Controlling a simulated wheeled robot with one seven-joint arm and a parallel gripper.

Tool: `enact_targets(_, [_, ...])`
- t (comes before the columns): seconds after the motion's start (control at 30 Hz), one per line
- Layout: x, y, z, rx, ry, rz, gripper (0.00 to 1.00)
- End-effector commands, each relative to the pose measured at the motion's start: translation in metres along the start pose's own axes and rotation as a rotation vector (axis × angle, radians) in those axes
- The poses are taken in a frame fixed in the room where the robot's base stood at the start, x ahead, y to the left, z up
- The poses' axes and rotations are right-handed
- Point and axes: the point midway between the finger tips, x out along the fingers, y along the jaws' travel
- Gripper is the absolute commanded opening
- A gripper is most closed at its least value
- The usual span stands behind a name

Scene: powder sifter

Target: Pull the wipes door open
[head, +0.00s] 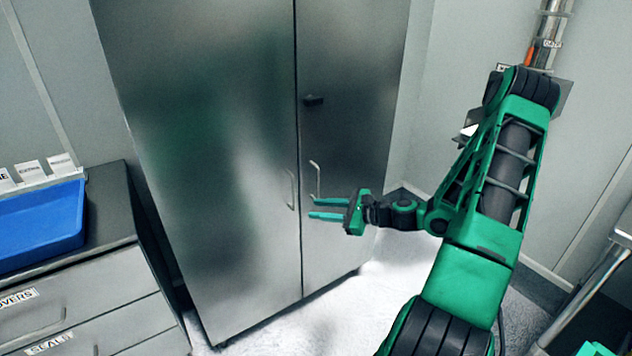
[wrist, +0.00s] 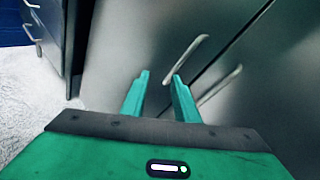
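A tall metal cabinet has a wide left door (head: 215,150) and a right door (head: 350,110), both closed against a central seam. I see no wipes label on either. The left door's bar handle (head: 291,189) and the right door's bar handle (head: 315,179) flank the seam. My gripper (head: 311,208) is open and empty, its teal fingers pointing left in front of the doors at about the handles' lower ends. In the wrist view, the left door's handle (wrist: 184,59) lies just beyond the fingertips (wrist: 160,78); the right door's handle (wrist: 221,85) lies to their right. Neither handle is between the fingers.
A drawer unit (head: 95,290) with a blue tray (head: 40,225) on top stands left of the cabinet. The pale floor (head: 385,290) in front of the right door looks clear.

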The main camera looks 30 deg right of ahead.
Motion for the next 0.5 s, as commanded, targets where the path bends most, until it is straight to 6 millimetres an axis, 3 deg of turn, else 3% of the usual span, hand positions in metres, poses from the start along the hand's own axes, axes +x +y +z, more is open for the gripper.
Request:
enact_targets(0.2, [-0.020,-0.056,-0.015,0.295,-0.133,-0.254,0.28])
enact_targets(0.3, [-0.029,-0.072,-0.020,0.377,-0.172,-0.324,0.28])
enact_targets(0.5, [-0.032,-0.084,-0.024,0.432,-0.202,-0.370,0.28])
